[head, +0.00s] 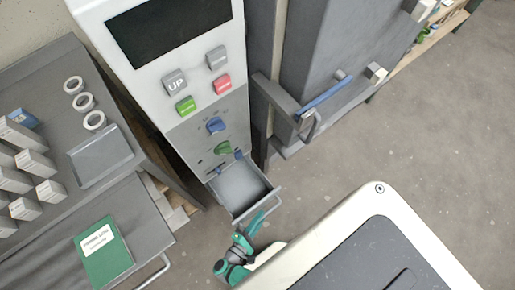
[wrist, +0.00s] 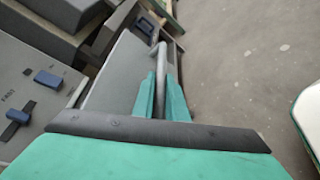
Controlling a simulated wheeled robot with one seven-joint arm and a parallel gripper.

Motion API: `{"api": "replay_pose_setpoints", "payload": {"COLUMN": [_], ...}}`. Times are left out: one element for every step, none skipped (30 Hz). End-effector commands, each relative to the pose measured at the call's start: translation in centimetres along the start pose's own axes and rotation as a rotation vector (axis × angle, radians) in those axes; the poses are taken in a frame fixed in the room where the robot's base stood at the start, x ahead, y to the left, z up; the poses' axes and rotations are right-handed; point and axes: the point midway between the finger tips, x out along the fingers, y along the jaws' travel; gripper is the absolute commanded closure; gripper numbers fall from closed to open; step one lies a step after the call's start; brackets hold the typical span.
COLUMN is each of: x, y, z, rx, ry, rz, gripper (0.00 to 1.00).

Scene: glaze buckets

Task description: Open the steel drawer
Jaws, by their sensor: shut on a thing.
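The steel drawer (head: 239,189) sticks out from the lower part of the grey and white control cabinet (head: 205,143). Its inside looks empty. A bar handle (head: 262,205) runs along its front. My green gripper (head: 254,222) is at the drawer's front, shut on the handle. In the wrist view the two green fingers (wrist: 161,97) close on either side of the handle bar (wrist: 157,58), and the drawer (wrist: 118,75) lies to their left. The gripper's own body hides the near part of the drawer.
Left stands a grey table with a green book (head: 103,252), several small boxes, white rings (head: 84,101) and a shallow tray (head: 101,157). Right of the cabinet is a grey unit with a blue-gripped handle (head: 325,96).

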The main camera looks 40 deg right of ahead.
Motion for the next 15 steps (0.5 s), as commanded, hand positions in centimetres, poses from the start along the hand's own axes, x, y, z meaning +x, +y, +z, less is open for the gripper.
{"api": "replay_pose_setpoints", "payload": {"x": [0.03,0.04,0.06,0.08,0.09,0.10,0.10,0.10,0.09,0.08,0.07,0.05,0.03,0.01,-0.02], "y": [-0.02,-0.02,-0.02,-0.02,-0.02,-0.03,-0.02,-0.02,-0.01,0.00,0.01,0.02,0.03,0.04,0.04], "z": [-0.04,-0.04,-0.03,-0.02,-0.01,-0.01,-0.01,-0.02,-0.03,-0.04,-0.05,-0.07,-0.10,-0.11,-0.12], "rx": [-0.002,-0.002,-0.001,-0.001,-0.001,-0.001,-0.001,-0.001,-0.001,-0.001,-0.001,-0.001,-0.001,-0.001,-0.001], "ry": [0.001,0.001,0.000,0.000,-0.001,-0.001,-0.001,-0.001,-0.001,0.000,0.000,0.001,0.002,0.002,0.002], "rz": [0.000,-0.001,-0.001,-0.002,-0.002,-0.002,-0.002,-0.002,-0.002,-0.002,-0.001,-0.001,0.000,0.000,0.000], "gripper": [1.00,1.00,1.00,1.00,1.00,0.83,0.80,0.80,0.80,0.80,0.80,0.80,0.80,0.80,0.80]}}
